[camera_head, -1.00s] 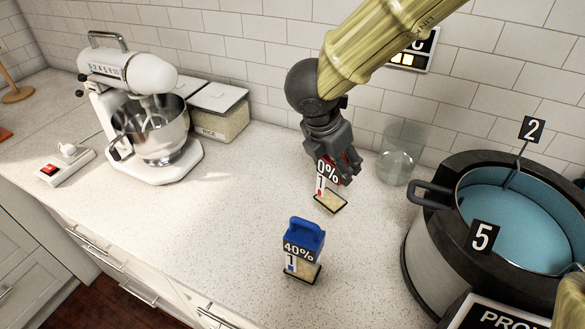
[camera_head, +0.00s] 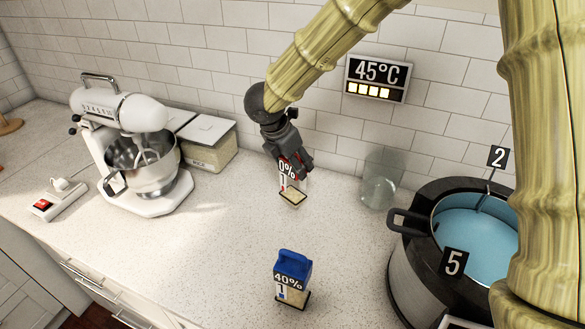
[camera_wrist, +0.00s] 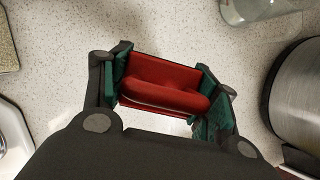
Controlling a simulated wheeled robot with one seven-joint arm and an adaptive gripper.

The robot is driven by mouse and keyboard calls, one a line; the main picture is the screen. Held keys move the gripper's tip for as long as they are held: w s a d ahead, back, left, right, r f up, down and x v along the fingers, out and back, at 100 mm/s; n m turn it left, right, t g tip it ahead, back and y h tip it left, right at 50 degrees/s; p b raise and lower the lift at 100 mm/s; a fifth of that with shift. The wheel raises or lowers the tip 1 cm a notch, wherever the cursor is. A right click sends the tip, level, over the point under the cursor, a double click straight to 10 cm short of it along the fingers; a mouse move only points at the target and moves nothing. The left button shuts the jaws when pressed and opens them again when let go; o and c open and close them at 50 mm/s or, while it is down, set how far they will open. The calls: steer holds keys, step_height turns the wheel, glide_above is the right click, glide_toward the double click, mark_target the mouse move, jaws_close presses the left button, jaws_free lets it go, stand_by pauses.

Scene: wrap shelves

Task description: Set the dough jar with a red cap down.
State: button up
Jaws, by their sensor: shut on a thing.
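The dough jar with a red cap (camera_head: 292,190) is in my gripper (camera_head: 289,160). In the head view its label reads "0%" and pale dough shows at its bottom. The fingers hide most of the cap there. In the wrist view the red cap (camera_wrist: 165,85) sits between the two green-padded fingers (camera_wrist: 163,90), which are shut on it. The jar looks nearly upright, at or just above the counter (camera_head: 215,240); I cannot tell whether its base touches.
A blue-capped jar labelled "40%" (camera_head: 293,278) stands nearer the front. A clear glass (camera_head: 381,180) and a pot of blue liquid (camera_head: 475,225) are to the right. A white mixer (camera_head: 140,150) and a rice box (camera_head: 208,143) are to the left. Counter between mixer and jars is clear.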

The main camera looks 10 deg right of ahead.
steer(key=shift+w+r, duration=0.1)
steer(key=shift+w, duration=0.15)
step_height(320, 180, down, 4)
steer(key=shift+w+a+r+p, duration=0.1)
steer(key=shift+w+r+p, duration=0.05)
steer(key=shift+p, duration=0.85)
steer(key=shift+f, duration=0.2)
steer(key=o, duration=1.7)
steer(key=shift+c, duration=0.2)
steer(key=shift+r, duration=0.1)
